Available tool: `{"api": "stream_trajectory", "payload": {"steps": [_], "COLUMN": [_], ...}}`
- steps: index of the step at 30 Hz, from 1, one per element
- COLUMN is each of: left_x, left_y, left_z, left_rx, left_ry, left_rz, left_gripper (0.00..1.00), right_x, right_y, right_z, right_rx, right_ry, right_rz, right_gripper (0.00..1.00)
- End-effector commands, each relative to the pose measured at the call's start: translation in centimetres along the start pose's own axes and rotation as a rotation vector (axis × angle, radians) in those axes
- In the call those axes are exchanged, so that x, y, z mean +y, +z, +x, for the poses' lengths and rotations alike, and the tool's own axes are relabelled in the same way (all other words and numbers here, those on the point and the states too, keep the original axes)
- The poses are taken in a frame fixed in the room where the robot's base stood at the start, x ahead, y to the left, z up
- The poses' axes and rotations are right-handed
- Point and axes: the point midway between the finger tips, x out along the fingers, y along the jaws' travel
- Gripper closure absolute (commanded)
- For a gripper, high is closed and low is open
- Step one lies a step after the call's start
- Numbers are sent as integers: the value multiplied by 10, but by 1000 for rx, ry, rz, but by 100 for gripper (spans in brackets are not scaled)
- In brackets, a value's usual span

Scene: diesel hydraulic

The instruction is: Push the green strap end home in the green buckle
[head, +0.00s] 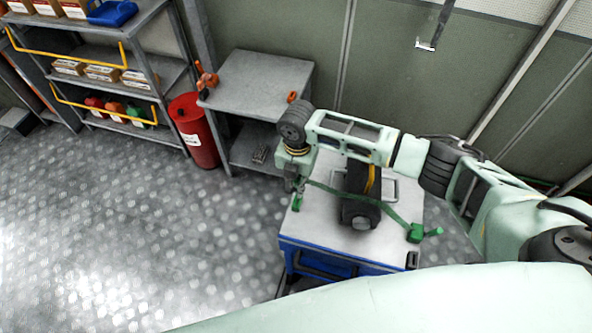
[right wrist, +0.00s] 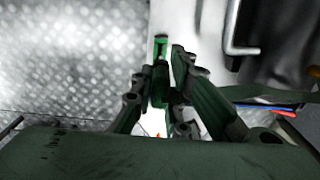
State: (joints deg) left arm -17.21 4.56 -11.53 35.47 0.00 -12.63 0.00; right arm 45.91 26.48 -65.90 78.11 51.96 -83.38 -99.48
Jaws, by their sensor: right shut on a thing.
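My right gripper (head: 294,184) points down at the left edge of the cart top. In the right wrist view its fingers (right wrist: 163,88) are shut on the green strap end (right wrist: 159,84). The green buckle (head: 297,203) stands at the cart's left edge just below the gripper. In the right wrist view the buckle (right wrist: 160,46) is right ahead of the fingertips, in line with the strap end. I cannot tell whether the two touch. The green strap (head: 393,213) runs over a dark round part to a green fitting (head: 416,233) at the right. My left gripper is out of view.
The dark part (head: 361,212) with a yellow band sits on the white-topped blue cart (head: 318,234), under my right arm. A grey bench (head: 262,78), a red drum (head: 194,132) and a loaded shelf (head: 160,77) stand behind. The floor at left is clear.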

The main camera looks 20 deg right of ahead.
Motion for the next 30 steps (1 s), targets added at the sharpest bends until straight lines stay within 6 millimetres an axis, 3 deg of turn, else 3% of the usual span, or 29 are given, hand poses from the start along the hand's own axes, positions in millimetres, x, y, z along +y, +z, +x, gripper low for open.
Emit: {"api": "stream_trajectory", "payload": {"steps": [16,30], "left_x": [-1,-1], "left_y": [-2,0], "left_z": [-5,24], "left_rx": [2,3], "left_ry": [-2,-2], "left_rz": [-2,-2], "left_gripper": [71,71], "right_x": [0,0], "right_y": [0,0], "right_z": [1,43], "right_rx": [-1,0], "right_ry": [1,0], "right_rz": [-40,-39], "right_gripper": [100,100]}}
